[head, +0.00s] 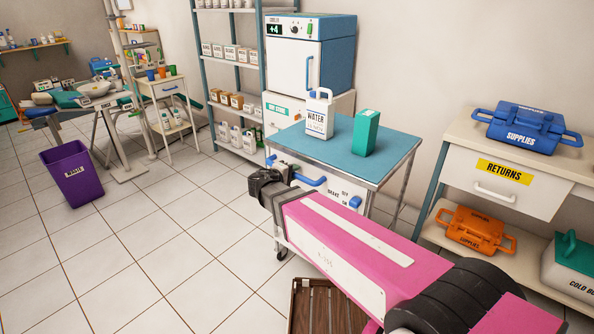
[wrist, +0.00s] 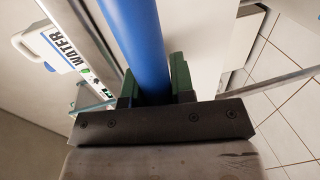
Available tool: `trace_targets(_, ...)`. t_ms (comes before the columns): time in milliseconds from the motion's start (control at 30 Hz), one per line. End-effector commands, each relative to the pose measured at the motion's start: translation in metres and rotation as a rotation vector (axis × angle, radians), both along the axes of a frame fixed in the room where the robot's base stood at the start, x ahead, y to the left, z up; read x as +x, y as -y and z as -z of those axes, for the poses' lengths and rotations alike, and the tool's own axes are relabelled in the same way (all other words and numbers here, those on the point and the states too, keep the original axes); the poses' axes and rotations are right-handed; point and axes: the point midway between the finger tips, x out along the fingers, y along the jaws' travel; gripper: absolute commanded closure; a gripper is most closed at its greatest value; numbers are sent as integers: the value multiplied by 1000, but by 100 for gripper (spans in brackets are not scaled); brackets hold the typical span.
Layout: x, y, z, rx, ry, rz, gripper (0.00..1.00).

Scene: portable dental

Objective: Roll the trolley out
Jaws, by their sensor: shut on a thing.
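The trolley (head: 345,151) has a blue top, a metal frame and castors. It stands in front of the white and blue cabinets by the wall. A blue handle bar (head: 311,181) sticks out from its near side. My gripper (head: 268,181) is at this handle, with my pink arm reaching in from the lower right. In the wrist view the green fingers of my gripper (wrist: 155,85) are closed around the blue bar (wrist: 137,40). A white WATER jug (head: 319,117) and a green carton (head: 364,134) stand upright on the trolley top. My arm hides part of the trolley's lower side.
A purple waste bin (head: 70,175) stands at the left. A wooden crate (head: 305,305) is on the floor close to my arm. The RETURNS counter (head: 490,148) is on the right. White tiled floor (head: 165,235) is clear left of the trolley.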

Motion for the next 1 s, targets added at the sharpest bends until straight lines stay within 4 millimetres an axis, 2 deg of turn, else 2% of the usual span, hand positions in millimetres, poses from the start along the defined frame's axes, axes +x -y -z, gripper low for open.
trace_targets(433,-5,-3,1,4,-4,-1,100)
trace_targets(467,-5,-3,1,5,-5,-1,74)
trace_targets(533,-5,-3,1,4,-4,-1,52)
trace_targets(867,-5,-3,0,2,-1,-1,52)
trace_targets(1000,-14,-10,-2,1,-1,-2,52)
